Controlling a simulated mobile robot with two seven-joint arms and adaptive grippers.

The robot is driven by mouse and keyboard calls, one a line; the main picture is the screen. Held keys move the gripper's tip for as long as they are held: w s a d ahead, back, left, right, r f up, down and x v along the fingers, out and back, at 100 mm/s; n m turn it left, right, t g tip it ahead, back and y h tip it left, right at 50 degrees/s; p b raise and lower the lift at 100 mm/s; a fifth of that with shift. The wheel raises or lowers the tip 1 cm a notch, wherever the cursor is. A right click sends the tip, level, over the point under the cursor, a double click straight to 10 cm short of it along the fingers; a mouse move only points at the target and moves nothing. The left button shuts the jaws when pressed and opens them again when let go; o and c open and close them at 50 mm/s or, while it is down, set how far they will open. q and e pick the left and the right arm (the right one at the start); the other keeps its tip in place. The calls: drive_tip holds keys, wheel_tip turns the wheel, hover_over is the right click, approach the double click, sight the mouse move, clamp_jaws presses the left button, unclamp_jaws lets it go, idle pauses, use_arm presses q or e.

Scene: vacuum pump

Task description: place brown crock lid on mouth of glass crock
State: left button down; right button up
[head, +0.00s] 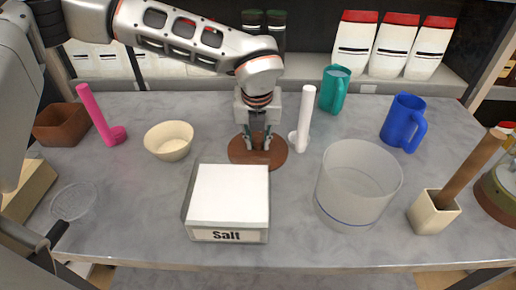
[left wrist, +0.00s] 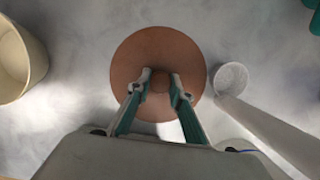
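The brown crock lid (head: 240,157) is a flat round disc lying on the grey table, behind the salt box. Its small central knob shows in the left wrist view (left wrist: 161,82). My left gripper (head: 257,143) points straight down over the lid. My right gripper is in neither view.
The white salt box (head: 228,195) stands in front of the lid. A cream bowl (head: 168,140) is left, a blue pitcher (head: 402,120) back right, a square mortar (head: 432,212) right of the crock.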

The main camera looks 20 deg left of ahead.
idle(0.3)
use_arm(q)
wheel_tip(320, 180, up, 28)
drive_tip(key=p, duration=0.1)
drive_tip(key=shift+s, duration=0.15)
idle(0.4)
